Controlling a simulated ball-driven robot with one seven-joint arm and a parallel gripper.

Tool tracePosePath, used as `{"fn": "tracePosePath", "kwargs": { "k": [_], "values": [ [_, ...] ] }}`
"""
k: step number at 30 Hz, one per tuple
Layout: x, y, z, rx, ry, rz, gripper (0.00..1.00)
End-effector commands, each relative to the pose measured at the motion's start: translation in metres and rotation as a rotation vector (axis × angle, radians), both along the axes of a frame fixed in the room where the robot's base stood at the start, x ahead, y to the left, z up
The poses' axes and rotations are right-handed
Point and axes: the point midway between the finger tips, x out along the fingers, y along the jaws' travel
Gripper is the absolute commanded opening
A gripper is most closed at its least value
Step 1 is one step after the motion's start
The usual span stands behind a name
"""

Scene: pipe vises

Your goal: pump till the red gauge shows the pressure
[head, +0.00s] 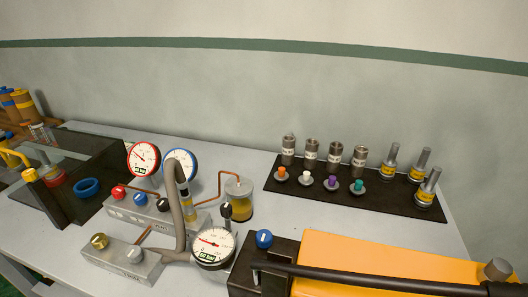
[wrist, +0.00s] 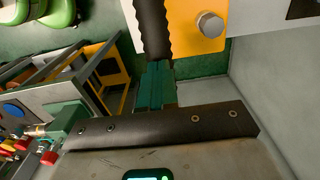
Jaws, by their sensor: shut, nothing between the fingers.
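The red-rimmed gauge (head: 143,157) stands at the back left of the bench in the head view; its needle points to the upper left, and its numbers are too small to read. The pump (head: 390,258) has an orange body at the front right. Its long black handle (head: 380,279) lies nearly level in front of the body. In the wrist view the ribbed black handle grip (wrist: 152,28) lies just beyond my gripper (wrist: 155,85), whose teal fingers are shut with nothing between them. I cannot tell whether they touch the grip. My gripper is out of the head view.
A blue-rimmed gauge (head: 181,165) stands beside the red one. A white gauge (head: 213,247) sits on a hose near the pump. A blue knob (head: 264,239) tops the pump's block. A dark tray (head: 400,203) carries several fittings. Valve blocks (head: 120,264) stand at left.

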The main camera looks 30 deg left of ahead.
Motion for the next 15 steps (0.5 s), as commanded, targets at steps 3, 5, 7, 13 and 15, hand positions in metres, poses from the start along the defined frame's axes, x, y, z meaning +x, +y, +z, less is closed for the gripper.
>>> {"fn": "tracePosePath", "kwargs": {
  "k": [3, 5, 7, 13, 15],
  "values": [
    [-0.001, 0.003, 0.015, -0.001, -0.001, 0.001, 0.0],
    [-0.001, 0.005, 0.023, 0.0, -0.001, 0.001, 0.0],
    [-0.002, 0.008, 0.034, -0.001, -0.001, 0.001, 0.0],
    [-0.005, 0.015, 0.062, -0.002, -0.001, 0.002, 0.0],
    [-0.005, 0.017, 0.07, -0.001, 0.0, 0.001, 0.0]
  ]
}}
